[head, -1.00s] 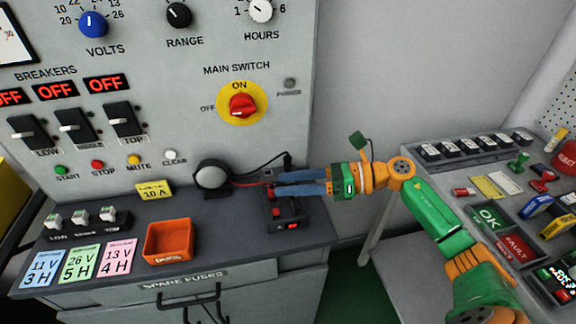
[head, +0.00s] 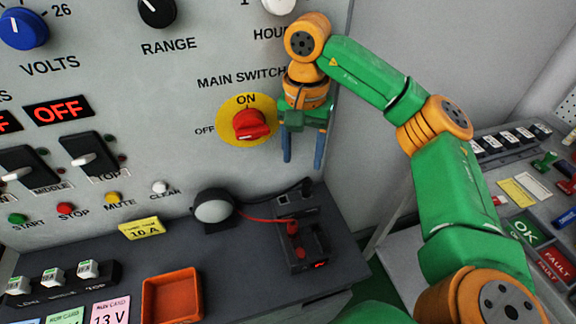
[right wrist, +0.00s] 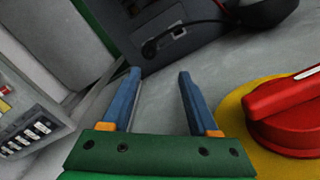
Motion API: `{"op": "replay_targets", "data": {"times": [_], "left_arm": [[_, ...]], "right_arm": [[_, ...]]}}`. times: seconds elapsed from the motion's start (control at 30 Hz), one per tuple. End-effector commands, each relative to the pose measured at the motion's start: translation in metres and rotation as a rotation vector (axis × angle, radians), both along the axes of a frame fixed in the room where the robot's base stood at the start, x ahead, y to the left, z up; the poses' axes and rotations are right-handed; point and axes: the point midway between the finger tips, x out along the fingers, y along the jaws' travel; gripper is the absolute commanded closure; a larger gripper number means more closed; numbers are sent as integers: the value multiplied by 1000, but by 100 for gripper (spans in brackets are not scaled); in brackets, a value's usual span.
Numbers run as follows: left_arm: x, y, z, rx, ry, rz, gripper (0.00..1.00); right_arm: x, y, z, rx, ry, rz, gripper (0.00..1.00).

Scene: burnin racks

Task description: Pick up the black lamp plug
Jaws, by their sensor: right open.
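The black lamp plug (head: 307,186) is small and dark, at the back right of the dark bench, beside a small grey socket block. A black cable runs from it toward the round lamp (head: 213,207). In the right wrist view the plug (right wrist: 150,48) shows beyond the fingertips. My right gripper (head: 304,162) points down, open and empty, with blue fingers above the plug and apart from it. It also shows in the right wrist view (right wrist: 159,72). My left gripper is not in view.
The red main switch (head: 251,125) on its yellow disc is close beside my right gripper. A black block with red plugs (head: 303,243) stands in front of the plug. A red lead runs to it. An orange bin (head: 172,299) and a yellow 10 A label (head: 141,228) are further left.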

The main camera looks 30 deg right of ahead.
Motion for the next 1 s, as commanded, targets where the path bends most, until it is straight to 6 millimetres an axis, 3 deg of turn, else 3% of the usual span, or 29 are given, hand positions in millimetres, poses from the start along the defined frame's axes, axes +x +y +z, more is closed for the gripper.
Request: {"op": "replay_targets", "data": {"times": [0.4,0.63,0.87,1.0], "left_arm": [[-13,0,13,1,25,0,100],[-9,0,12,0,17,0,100],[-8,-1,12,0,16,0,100],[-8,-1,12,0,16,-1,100]], "right_arm": [[-10,1,-64,1,0,-3,40],[-9,2,-68,2,-2,-3,40],[-9,2,-68,2,-2,-3,100],[-9,2,-68,2,-2,-3,100]]}}
